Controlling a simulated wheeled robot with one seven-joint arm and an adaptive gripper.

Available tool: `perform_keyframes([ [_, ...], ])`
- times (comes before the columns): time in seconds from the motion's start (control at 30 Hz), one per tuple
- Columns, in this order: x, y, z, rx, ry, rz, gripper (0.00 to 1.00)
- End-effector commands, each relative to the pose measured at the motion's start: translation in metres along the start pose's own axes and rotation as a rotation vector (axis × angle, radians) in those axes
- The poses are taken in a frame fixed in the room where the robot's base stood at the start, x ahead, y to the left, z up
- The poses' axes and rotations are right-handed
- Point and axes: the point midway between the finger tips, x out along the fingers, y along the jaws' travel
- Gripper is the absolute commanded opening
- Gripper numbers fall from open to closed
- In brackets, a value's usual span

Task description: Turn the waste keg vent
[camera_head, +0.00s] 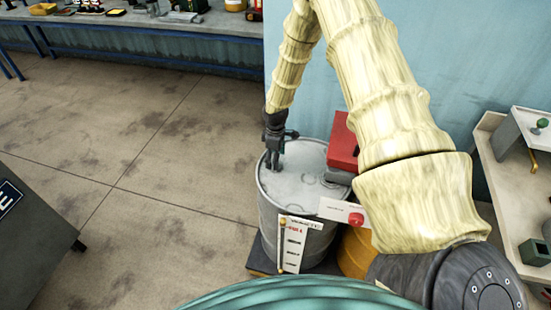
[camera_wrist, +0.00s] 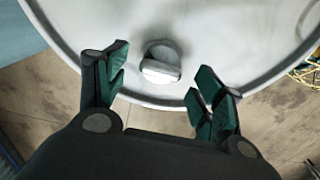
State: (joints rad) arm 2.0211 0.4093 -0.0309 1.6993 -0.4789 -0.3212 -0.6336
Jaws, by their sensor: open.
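The waste keg (camera_head: 268,218) is a grey metal drum with a pale lid, standing on a dark base. Its lid (camera_wrist: 235,35) fills the upper part of the wrist view. The vent (camera_wrist: 161,62) is a small pale round knob with a raised bar, near the lid's rim. My gripper (camera_wrist: 160,75) is open, its green-padded fingers apart on the left and right of the vent, holding nothing. In the head view my gripper (camera_head: 275,165) points down over the far left part of the lid and hides the vent.
A red box (camera_head: 343,140) and a yellow drum (camera_head: 355,252) stand right of the keg, partly behind my arm. A white level gauge (camera_head: 292,245) is at the keg's front. A shelf (camera_head: 490,150) stands at right. The floor (camera_head: 150,130) at left is clear.

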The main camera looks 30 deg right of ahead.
Motion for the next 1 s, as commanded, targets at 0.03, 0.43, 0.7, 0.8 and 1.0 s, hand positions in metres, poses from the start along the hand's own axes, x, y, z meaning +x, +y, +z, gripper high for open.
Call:
perform_keyframes([
  [0.03, 0.003, 0.000, 0.000, 0.000, -0.001, 0.000, 0.68],
  [0.43, 0.015, 0.000, 0.000, 0.000, 0.001, 0.001, 0.68],
  [0.7, 0.015, 0.000, 0.000, 0.000, 0.001, 0.000, 0.46],
  [0.8, 0.015, 0.000, 0.000, 0.000, 0.000, 0.000, 0.28],
  [1.0, 0.015, 0.000, 0.000, 0.003, 0.000, 0.001, 0.22],
])
